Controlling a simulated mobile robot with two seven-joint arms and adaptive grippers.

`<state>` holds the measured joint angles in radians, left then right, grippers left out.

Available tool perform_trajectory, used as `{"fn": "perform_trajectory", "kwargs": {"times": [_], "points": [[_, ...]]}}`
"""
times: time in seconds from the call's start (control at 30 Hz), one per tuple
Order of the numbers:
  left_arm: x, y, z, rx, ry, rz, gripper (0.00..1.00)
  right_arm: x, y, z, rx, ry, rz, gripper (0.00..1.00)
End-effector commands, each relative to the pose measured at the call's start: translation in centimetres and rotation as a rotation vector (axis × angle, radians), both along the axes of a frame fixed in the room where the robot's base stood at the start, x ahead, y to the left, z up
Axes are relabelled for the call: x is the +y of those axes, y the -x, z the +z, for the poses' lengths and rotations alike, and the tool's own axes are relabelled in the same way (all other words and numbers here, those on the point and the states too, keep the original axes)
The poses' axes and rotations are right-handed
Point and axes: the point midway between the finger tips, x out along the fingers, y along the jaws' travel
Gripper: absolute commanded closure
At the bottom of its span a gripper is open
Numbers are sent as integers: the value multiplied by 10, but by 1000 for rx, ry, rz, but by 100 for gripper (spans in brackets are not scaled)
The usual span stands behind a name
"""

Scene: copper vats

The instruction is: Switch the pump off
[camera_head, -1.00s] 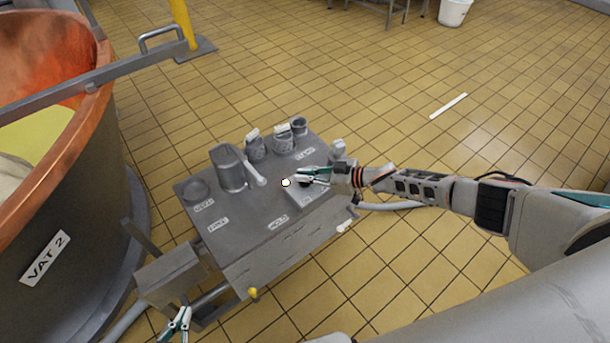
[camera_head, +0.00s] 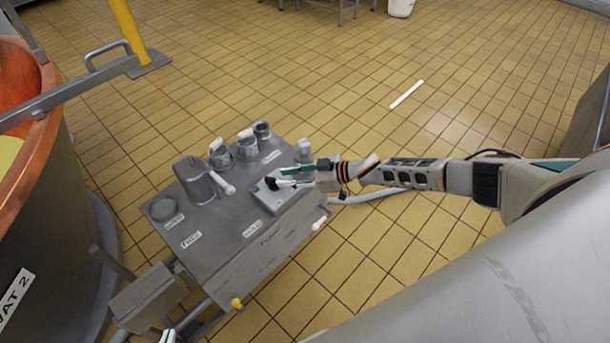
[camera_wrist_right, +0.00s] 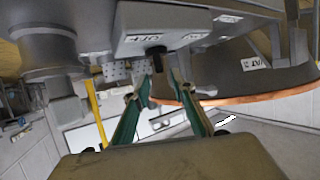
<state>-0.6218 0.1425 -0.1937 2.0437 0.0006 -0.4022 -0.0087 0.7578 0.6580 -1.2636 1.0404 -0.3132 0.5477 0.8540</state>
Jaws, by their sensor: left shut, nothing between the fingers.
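A grey switch box (camera_head: 290,198) sits at the right corner of the grey pump cart's top (camera_head: 215,235). A black switch handle (camera_head: 272,184) stands on it. In the right wrist view the handle (camera_wrist_right: 157,55) hangs just ahead of the fingertips, below a label that seems to read OFF (camera_wrist_right: 141,38). My right gripper (camera_head: 291,177) has its teal fingers apart at the handle, which lies near their tips; contact cannot be told. It also shows in the right wrist view (camera_wrist_right: 159,84).
The copper vat (camera_head: 35,170) is at left, beside a yellow post (camera_head: 128,30). The tiled floor right of the cart is mostly clear.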

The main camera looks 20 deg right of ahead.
Motion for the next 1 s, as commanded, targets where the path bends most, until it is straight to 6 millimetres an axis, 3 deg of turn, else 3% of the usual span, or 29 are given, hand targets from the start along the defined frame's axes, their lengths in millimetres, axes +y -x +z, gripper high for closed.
{"fn": "perform_trajectory", "kwargs": {"times": [0.2, 0.4, 1.0], "points": [[0, -1, 0, -1, 0, 1, 100, -31, 24, 15, 0, 1, -1, 75], [0, -1, 0, -1, 0, 1, 100, -47, 36, 24, 0, 0, 0, 75], [0, -1, 0, -2, -1, 1, 100, -50, 39, 26, 0, 0, 0, 75]]}}
